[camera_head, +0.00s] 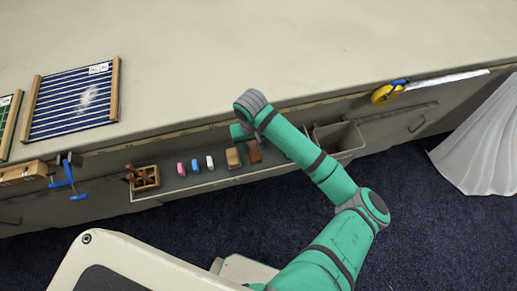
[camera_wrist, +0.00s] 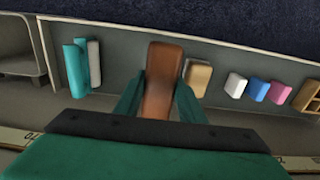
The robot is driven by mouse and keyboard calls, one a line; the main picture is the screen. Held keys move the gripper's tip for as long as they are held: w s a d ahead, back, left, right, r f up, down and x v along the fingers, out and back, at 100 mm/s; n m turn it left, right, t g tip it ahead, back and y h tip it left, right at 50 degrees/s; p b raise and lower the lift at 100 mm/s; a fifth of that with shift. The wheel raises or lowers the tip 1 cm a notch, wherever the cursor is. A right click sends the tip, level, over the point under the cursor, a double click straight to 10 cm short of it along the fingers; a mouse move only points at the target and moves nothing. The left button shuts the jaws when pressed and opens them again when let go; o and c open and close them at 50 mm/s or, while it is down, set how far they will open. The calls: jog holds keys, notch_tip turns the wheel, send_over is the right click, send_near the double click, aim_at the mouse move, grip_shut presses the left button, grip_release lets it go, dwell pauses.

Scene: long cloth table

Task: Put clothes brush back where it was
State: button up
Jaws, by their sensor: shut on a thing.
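The clothes brush, which I take to be the reddish-brown block (camera_wrist: 163,78), is between the two green fingers of my gripper (camera_wrist: 160,100) in the wrist view. My gripper is shut on it. In the head view the brush (camera_head: 254,152) shows at the grey shelf tray (camera_head: 215,184) along the table's front, just right of a tan block (camera_head: 233,158). The gripper is mostly hidden behind my arm there. I cannot tell whether the brush touches the tray floor.
Left of the brush in the wrist view are a teal piece (camera_wrist: 74,68) and a pale piece (camera_wrist: 94,62). White (camera_wrist: 236,85), blue (camera_wrist: 257,90) and pink (camera_wrist: 281,91) blocks lie right of the tan one. A wooden box (camera_head: 144,178) stands at the tray's left end.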

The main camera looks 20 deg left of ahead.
aim_at(258, 150)
jog(key=shift+w+d+f, duration=0.3)
jog(key=shift+w+f, duration=0.15)
jog(key=shift+f, duration=0.15)
jog(key=shift+w+d+f, duration=0.3)
jog(key=shift+w+f, duration=0.1)
jog(key=shift+f, duration=0.2)
jog(key=f, duration=0.3)
jog(key=shift+w+d, duration=0.1)
jog(key=shift+w, duration=0.1)
jog(key=shift+f, duration=0.3)
jog(key=shift+f, duration=0.1)
jog(key=o, duration=1)
jog(key=shift+f, duration=0.1)
notch_tip(258, 150, up, 12)
jog(key=shift+r, duration=0.25)
